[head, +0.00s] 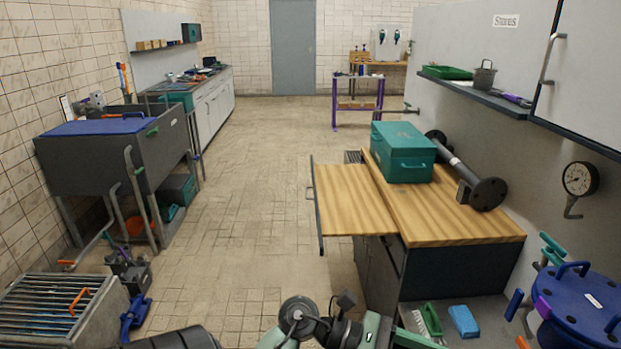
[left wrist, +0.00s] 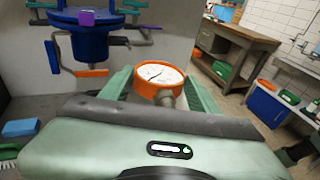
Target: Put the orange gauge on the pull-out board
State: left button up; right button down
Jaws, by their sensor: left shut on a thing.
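The orange gauge (left wrist: 160,78) has an orange rim, a white dial and a metal stem. It shows in the left wrist view, held between the green fingers of my left gripper (left wrist: 157,88), which is shut on it. I cannot make out the gauge in the head view, where parts of my arm show at the bottom edge. The pull-out board (head: 353,199) is a bare wooden leaf with a handle on its left edge. It extends left from the wooden workbench (head: 445,222). My right gripper is not in view.
A teal toolbox (head: 403,152) and a dark flanged pipe (head: 465,175) sit on the workbench. Below it are a green brush (head: 431,320), a blue sponge (head: 463,321) and a blue-lidded drum (head: 590,305). A wall gauge (head: 579,178) hangs right. The tiled floor left of the board is clear.

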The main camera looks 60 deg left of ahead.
aim_at(339, 211)
jog(key=j+u, duration=0.1)
jog(key=j, duration=0.35)
jog(key=i+j+u, duration=0.1)
jog(key=j, duration=0.3)
jog(key=i+j, duration=0.15)
jog(key=j, duration=0.3)
jog(key=i+j+u, duration=0.15)
jog(key=j, duration=0.25)
jog(key=i+j+u, duration=0.1)
jog(key=j, duration=0.35)
jog(key=i+j+u, duration=0.1)
jog(key=j, duration=0.3)
jog(key=i+j, duration=0.2)
jog(key=j, duration=0.15)
jog(key=j+u, duration=0.05)
